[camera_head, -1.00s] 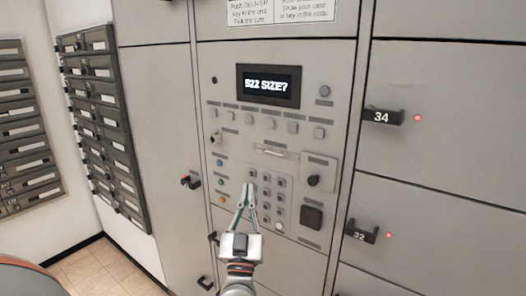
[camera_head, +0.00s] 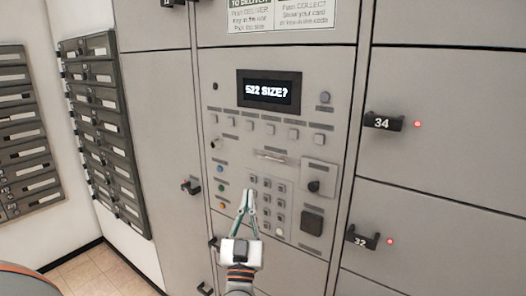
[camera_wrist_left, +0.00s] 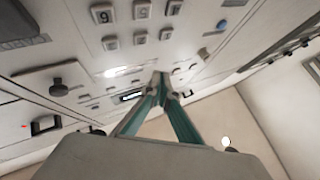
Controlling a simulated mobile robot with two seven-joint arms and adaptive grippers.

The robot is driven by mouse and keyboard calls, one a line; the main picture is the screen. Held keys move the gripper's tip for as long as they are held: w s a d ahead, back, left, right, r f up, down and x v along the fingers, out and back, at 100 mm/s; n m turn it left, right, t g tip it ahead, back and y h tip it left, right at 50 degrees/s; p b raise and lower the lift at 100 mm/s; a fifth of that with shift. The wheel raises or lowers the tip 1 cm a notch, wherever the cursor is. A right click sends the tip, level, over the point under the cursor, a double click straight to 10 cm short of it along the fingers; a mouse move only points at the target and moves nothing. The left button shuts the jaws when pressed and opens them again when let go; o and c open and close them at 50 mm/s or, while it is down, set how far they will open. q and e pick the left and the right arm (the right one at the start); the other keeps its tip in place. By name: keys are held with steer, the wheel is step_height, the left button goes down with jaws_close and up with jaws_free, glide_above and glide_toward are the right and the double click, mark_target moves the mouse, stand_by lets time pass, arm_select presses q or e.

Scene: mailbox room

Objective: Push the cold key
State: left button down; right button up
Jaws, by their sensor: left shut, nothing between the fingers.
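The grey locker panel has a lit display (camera_head: 269,90) reading "522 SIZE?". Below it is a row of square grey keys (camera_head: 268,130) with small labels. The labels are too small to read, so I cannot tell which one is the cold key. My left gripper (camera_head: 249,192) is shut and empty, its fingertips pointing up in front of the number keypad (camera_head: 267,205), lower than the key row. In the left wrist view the closed fingertips (camera_wrist_left: 160,80) point toward the panel, with keypad keys (camera_wrist_left: 142,10) large above. I cannot tell whether they touch it. My right gripper is not in view.
A dark knob (camera_head: 314,186) and a dark square (camera_head: 312,220) sit right of the keypad. Coloured buttons (camera_head: 221,187) are at its left. Locker handles 34 (camera_head: 383,122) and 32 (camera_head: 362,238) stick out on the right. Mail slots (camera_head: 104,130) line the left wall.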

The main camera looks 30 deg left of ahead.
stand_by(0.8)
arm_select(q)
steer(key=s+r+m+g+y+b, duration=0.1)
steer(key=s+r+m+g+b, duration=0.1)
steer(key=r+m, duration=0.6)
steer(key=s+r+m+g+y+b, duration=0.1)
steer(key=r+m, duration=0.8)
steer(key=m, duration=1.1)
steer(key=s+d+g+b, duration=0.1)
steer(key=g+b, duration=0.1)
steer(key=g, duration=0.1)
steer(key=shift+w, duration=0.1)
